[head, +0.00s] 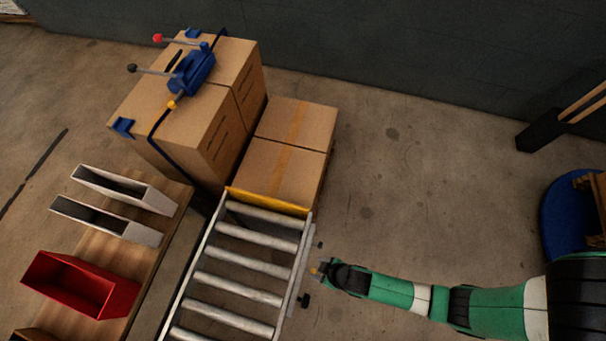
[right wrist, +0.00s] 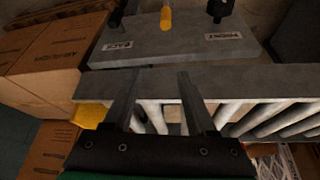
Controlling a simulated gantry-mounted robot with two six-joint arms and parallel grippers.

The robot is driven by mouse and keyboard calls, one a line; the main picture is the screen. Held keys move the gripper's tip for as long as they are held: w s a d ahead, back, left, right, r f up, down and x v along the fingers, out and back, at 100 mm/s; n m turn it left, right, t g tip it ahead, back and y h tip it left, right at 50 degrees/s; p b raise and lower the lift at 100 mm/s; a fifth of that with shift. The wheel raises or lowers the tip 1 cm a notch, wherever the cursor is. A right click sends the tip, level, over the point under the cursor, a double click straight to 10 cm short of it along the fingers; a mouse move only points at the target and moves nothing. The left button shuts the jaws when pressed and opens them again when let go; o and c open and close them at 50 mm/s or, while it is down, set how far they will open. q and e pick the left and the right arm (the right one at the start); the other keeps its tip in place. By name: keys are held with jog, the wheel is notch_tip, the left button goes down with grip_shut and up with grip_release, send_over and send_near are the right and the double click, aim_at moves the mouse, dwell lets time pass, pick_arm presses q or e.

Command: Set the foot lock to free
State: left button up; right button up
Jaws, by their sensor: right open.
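A grey panel (right wrist: 180,45) is on the side of the roller conveyor (head: 245,258). Two white labels (right wrist: 118,45) are on the panel, too small to read surely. My left gripper is not in view.
Cardboard boxes (head: 287,150) stand beyond the yellow end stop (head: 268,202). A strapped box stack (head: 205,110) carries a blue tool (head: 193,73). A wooden bench (head: 150,250) holds grey bins and a red bin (head: 82,285). The floor to the right is clear up to a blue round base (head: 563,222).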

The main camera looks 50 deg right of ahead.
jog(key=b, duration=0.2)
send_near(315, 272)
jog(key=b+x, duration=0.8)
jog(key=x, duration=0.4)
jog(key=shift+f, duration=0.25)
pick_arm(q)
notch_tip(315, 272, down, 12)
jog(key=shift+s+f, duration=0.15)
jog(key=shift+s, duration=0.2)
pick_arm(e)
jog(key=shift+g, duration=0.3)
grip_shut()
